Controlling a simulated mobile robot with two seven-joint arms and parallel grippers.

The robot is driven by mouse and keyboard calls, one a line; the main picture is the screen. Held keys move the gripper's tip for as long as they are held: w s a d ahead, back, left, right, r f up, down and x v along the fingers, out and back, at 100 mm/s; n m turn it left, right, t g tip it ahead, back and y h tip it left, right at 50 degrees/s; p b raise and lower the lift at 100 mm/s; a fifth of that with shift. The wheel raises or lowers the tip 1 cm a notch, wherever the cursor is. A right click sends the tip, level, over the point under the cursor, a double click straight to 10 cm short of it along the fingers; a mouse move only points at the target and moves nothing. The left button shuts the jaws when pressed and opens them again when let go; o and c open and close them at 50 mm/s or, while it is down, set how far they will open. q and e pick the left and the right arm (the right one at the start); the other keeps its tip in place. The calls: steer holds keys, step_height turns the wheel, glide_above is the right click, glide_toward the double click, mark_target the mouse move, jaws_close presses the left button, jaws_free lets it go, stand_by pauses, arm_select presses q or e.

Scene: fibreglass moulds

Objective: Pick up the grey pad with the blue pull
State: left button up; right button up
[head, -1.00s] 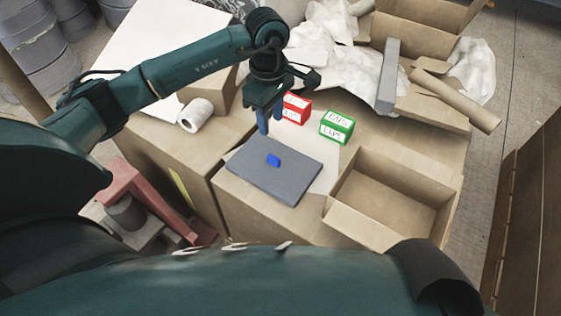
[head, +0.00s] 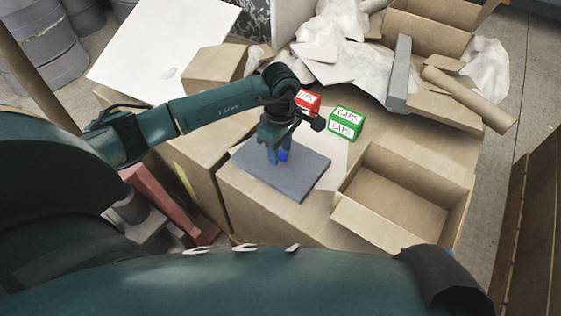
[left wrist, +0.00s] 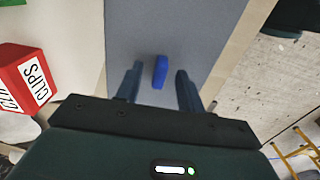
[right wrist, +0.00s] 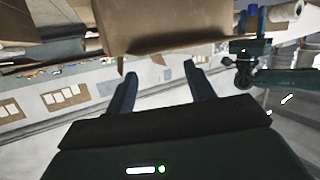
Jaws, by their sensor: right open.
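The grey pad (head: 304,178) lies flat on a cardboard box top, with its blue pull (head: 284,155) standing near its middle. My left gripper (head: 278,157) points down over the pad, right at the pull, and partly hides it in the head view. In the left wrist view the blue pull (left wrist: 160,72) stands between the two spread fingers, nearer the right one, with gaps on both sides. The left gripper is open. My right gripper (right wrist: 160,76) is open and empty in the right wrist view, away from the pad.
A red clips box (head: 308,98) and a green caps box (head: 346,122) stand behind the pad. An open cardboard box (head: 398,200) is to its right. A grey block (head: 399,75) and a cardboard tube (head: 468,100) lie at the back right.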

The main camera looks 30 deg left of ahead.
arm_select(q)
steer(key=shift+c, duration=0.5)
jaws_close()
